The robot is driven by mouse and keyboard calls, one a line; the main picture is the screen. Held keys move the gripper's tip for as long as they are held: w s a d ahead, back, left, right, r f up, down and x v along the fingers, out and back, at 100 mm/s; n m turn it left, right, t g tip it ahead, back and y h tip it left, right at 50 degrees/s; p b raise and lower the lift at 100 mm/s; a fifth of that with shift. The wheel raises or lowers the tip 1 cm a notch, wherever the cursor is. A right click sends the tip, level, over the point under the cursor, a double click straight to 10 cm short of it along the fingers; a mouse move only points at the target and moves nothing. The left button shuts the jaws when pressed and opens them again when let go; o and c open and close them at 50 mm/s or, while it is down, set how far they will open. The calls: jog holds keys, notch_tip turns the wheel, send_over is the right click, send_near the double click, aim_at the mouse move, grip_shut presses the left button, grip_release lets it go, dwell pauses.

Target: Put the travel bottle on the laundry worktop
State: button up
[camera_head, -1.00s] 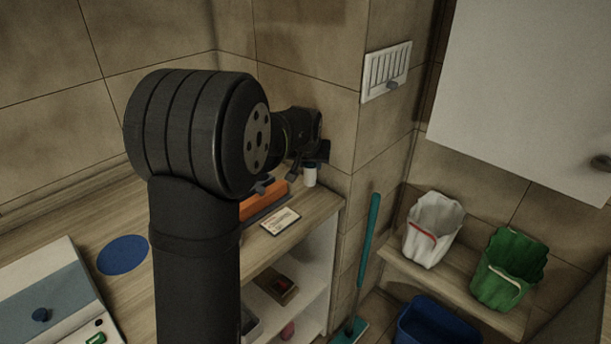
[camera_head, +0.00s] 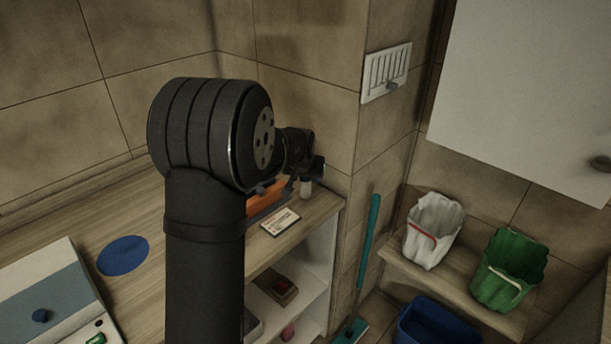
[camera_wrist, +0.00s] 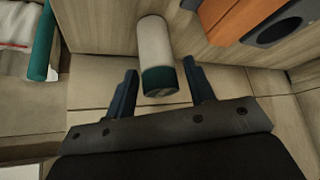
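A small white bottle with a teal cap, seemingly the travel bottle (camera_wrist: 154,45), stands near the right end of a wooden worktop (camera_head: 178,217). In the head view its white lower body (camera_head: 306,189) shows just below my gripper (camera_head: 306,172), which covers its top. In the wrist view my gripper (camera_wrist: 161,78) is open, with one finger on each side of the teal cap. Narrow gaps seem to show between cap and fingers, so I see no grip. Whether this is the laundry worktop I cannot tell.
An orange item (camera_head: 266,197) and a white card (camera_head: 281,221) lie close left of the bottle. A blue disc (camera_head: 123,255) lies further left. The tiled wall is close behind. A teal handle (camera_head: 369,255) stands beyond the worktop's right edge.

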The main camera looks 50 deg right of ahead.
jog(key=shift+r, duration=0.15)
jog(key=shift+a+r, duration=0.1)
jog(key=shift+r, duration=0.15)
jog(key=v, duration=1.1)
jog(key=shift+s+a+r, duration=0.15)
jog(key=x, duration=1.2)
jog(key=shift+r, duration=1.05)
